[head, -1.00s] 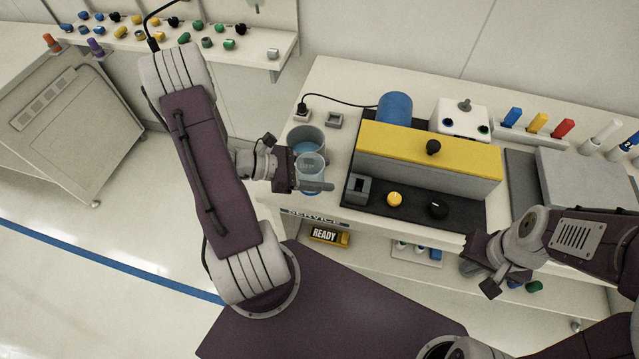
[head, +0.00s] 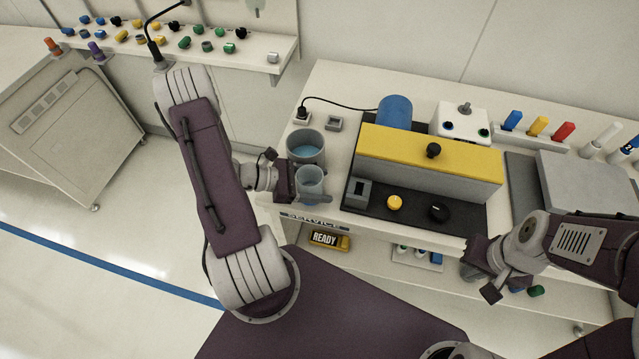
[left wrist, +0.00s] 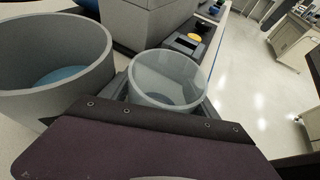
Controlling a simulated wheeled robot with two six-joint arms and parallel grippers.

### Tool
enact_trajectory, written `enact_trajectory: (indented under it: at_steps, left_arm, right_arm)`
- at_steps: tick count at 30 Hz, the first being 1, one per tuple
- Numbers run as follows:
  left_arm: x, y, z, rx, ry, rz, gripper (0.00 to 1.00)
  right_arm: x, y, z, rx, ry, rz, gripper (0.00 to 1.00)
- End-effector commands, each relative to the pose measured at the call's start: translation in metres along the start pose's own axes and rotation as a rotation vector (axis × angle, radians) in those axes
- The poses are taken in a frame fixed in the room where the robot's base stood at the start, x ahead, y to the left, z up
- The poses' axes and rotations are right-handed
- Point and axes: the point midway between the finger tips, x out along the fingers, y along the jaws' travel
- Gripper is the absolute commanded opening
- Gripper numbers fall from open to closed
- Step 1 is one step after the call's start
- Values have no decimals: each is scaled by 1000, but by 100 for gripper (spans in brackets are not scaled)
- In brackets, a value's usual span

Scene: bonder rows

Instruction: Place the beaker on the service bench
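The clear beaker (head: 310,180) is at the left front corner of the white service bench (head: 345,95). It is upright, and it also shows in the left wrist view (left wrist: 168,77). My left gripper (head: 313,198) reaches in from the left with its fingers on either side of the beaker, apparently shut on it. Whether the beaker's base touches the bench top is hidden. My right gripper (head: 478,268) is in front of the bench on the right, away from the beaker. Its finger gap cannot be made out.
A wider grey vessel with blue liquid (head: 306,147) stands just behind the beaker. A yellow-topped machine (head: 430,148) on a black base is to the right. A READY sign (head: 325,238) is below the bench edge.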

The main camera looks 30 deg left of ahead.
Motion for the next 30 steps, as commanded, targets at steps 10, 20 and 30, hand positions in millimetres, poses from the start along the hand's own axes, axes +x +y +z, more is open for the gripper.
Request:
enact_trajectory:
  at_steps: [10, 20, 30]
  left_arm:
    - [-7, 1, 4, 2, 0, 3, 69]
    - [-70, 1, 3, 2, 1, 6, 69]
    - [-118, 1, 3, 1, 0, 3, 69]
  right_arm:
    - [-3, 0, 0, 0, 0, 0, 0]
    - [-1, 0, 0, 0, 0, 0, 0]
    - [0, 0, 0, 0, 0, 0, 0]
